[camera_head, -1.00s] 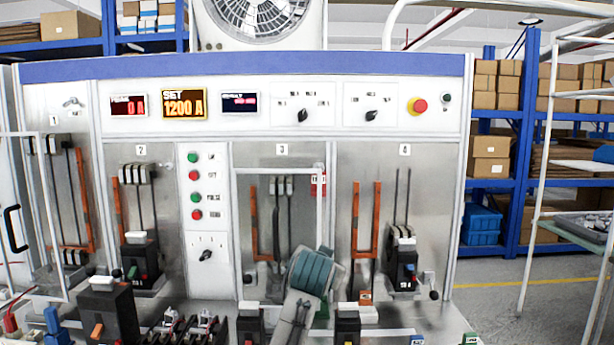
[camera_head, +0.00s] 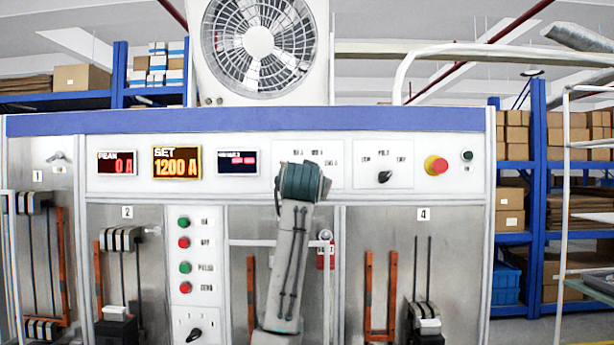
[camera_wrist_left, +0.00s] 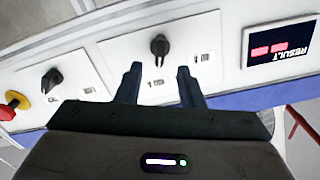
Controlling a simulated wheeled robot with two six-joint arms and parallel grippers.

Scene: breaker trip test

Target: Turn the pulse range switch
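A black rotary switch (camera_wrist_left: 160,47) sits on a white plate beside the result display in the left wrist view. My left gripper (camera_wrist_left: 160,70) is open. Its two dark fingers are apart, with the switch centred between and just beyond their tips; I see no contact. In the head view, my left forearm and teal wrist (camera_head: 302,182) cover this switch; part of its labelled plate (camera_head: 335,150) shows. A second black switch (camera_head: 384,177) is on the plate to the right, also in the left wrist view (camera_wrist_left: 52,80). My right gripper is out of view.
A red emergency button (camera_head: 436,166) is right of the switches. The SET display (camera_head: 176,162) reads 1200 A and the PEAK display (camera_head: 118,163) 0 A. Buttons (camera_head: 184,243) and a lower knob (camera_head: 193,335) are left of my arm.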

